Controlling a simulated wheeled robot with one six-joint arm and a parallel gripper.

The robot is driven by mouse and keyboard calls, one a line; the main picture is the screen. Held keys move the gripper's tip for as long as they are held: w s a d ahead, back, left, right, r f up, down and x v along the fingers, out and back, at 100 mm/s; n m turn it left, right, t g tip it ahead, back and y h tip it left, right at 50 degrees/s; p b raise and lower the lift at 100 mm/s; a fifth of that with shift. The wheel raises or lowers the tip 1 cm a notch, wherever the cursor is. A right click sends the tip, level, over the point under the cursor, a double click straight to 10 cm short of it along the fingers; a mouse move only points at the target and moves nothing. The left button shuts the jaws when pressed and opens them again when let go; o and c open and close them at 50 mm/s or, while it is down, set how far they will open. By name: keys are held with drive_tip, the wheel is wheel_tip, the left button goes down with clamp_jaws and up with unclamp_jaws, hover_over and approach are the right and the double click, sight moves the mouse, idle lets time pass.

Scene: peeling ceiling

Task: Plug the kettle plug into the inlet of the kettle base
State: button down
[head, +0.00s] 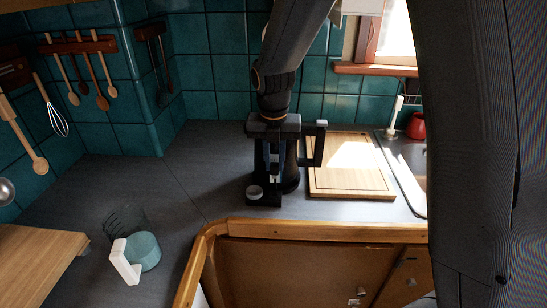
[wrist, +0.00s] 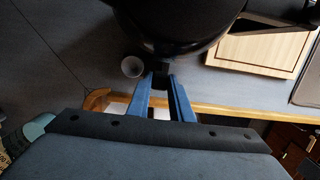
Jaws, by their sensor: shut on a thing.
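A black kettle (head: 291,175) stands upright on the grey counter, partly behind my gripper. Its handle (head: 319,146) points right. In the wrist view the kettle's dark round body (wrist: 180,22) fills the top middle. My gripper (head: 273,178) points down beside the kettle on its near side. In the wrist view my gripper (wrist: 161,82) has its blue fingers closed on a small black plug (wrist: 161,81). The plug is right at the kettle's lower edge; I cannot tell whether it touches or is inserted. The kettle base and its inlet are not clearly visible, dark against dark.
A small pale cup (head: 255,192) is close left of my gripper. A wooden cutting board (head: 350,185) lies right of the kettle, beside the sink (head: 412,165). The counter's wooden front edge (head: 300,230) is near.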

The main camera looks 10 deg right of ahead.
sight(275, 174)
idle(0.4)
drive_tip(key=shift+f+b, duration=1)
drive_tip(key=shift+f, duration=1.8)
drive_tip(key=shift+f, duration=0.75)
drive_tip(key=shift+f+b, duration=0.5)
drive_tip(key=shift+f, duration=0.05)
drive_tip(key=c, duration=1.6)
unclamp_jaws()
drive_tip(key=shift+o, duration=0.4)
